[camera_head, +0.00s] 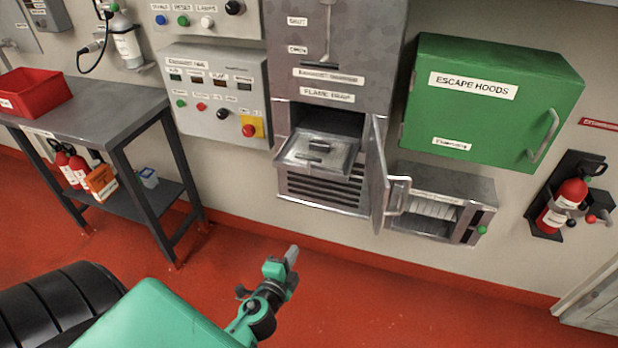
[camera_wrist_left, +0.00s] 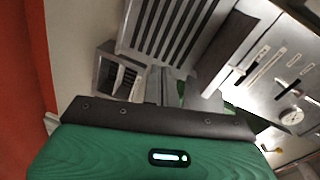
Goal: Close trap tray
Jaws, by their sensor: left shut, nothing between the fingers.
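The trap tray (camera_head: 295,151) is a grey metal drawer with a small handle on top. In the head view it sticks out of the opening of the flame trap cabinet (camera_head: 325,97), above a slotted grille. The cabinet door (camera_head: 378,175) stands open to the right of the tray. My left gripper (camera_head: 291,254) is shut and empty, in front of and below the tray in the picture, apart from it. In the left wrist view my green wrist housing (camera_wrist_left: 100,155) fills the bottom, and the slotted grille (camera_wrist_left: 170,28) shows above it. My right gripper is not in view.
A small open box (camera_head: 440,205) is on the wall right of the door. The green escape hoods cabinet (camera_head: 490,125) is above it. A control panel (camera_head: 212,95) is left of the trap. A workbench (camera_head: 95,105) stands at left. The red floor ahead is clear.

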